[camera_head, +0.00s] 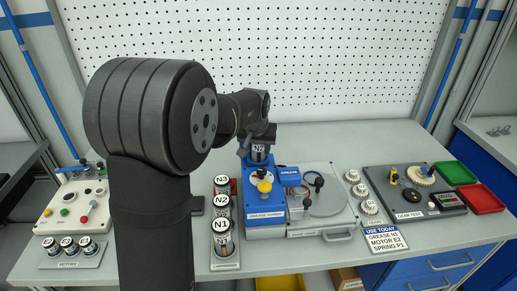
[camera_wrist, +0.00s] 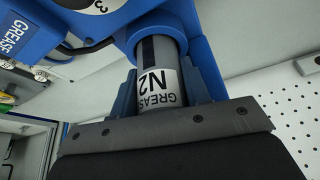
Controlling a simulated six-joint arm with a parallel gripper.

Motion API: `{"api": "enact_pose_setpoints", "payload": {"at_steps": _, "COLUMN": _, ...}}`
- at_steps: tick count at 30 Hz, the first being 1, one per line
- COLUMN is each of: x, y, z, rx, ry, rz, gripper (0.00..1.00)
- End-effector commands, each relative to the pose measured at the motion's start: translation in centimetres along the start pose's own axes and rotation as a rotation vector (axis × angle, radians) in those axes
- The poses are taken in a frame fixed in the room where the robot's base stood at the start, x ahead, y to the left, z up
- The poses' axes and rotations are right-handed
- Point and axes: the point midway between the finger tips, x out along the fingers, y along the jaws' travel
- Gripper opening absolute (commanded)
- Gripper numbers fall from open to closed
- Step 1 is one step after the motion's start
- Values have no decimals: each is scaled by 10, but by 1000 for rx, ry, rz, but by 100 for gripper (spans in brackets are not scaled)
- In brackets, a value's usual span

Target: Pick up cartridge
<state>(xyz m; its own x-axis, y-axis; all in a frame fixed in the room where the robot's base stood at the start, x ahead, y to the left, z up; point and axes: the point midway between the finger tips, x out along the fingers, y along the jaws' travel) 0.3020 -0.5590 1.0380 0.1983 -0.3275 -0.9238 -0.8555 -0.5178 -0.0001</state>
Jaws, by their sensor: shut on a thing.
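A grey cylindrical cartridge labelled "GREASE N2" (camera_wrist: 158,88) is between the blue fingers of my gripper (camera_wrist: 160,82) in the wrist view. Its far end meets a blue ring of the grease station; I cannot tell how deep it sits. In the head view the N2 cartridge (camera_head: 259,151) is upright at the back of the blue grease station (camera_head: 265,230), and my gripper (camera_head: 258,143) is shut on it. My arm hides part of the bench. A rack in front holds three cartridges labelled N3 (camera_head: 221,183), N2 (camera_head: 222,203) and N1 (camera_head: 222,230).
A sign (camera_head: 384,238) reads "USE TODAY: GREASE N1, MOTOR E2, SPRING P1". A gear test plate (camera_head: 405,200), a green tray (camera_head: 455,173) and a red tray (camera_head: 482,199) are at right. Motors (camera_head: 68,245) stand at left. A pegboard (camera_head: 330,60) rises behind.

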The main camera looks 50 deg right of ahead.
Motion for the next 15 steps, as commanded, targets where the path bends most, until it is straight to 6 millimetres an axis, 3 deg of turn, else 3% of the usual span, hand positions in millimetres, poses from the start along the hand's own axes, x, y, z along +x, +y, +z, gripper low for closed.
{"api": "enact_pose_setpoints", "payload": {"at_steps": 8, "x": -13, "y": 0, "z": -6, "rx": 0, "ry": 4, "rz": 0, "gripper": 14}}
{"api": "enact_pose_setpoints", "payload": {"at_steps": 13, "x": -38, "y": 0, "z": -17, "rx": 0, "ry": 5, "rz": 1, "gripper": 14}}
{"api": "enact_pose_setpoints", "payload": {"at_steps": 15, "x": -49, "y": 12, "z": -13, "rx": 5, "ry": 3, "rz": 2, "gripper": 14}}
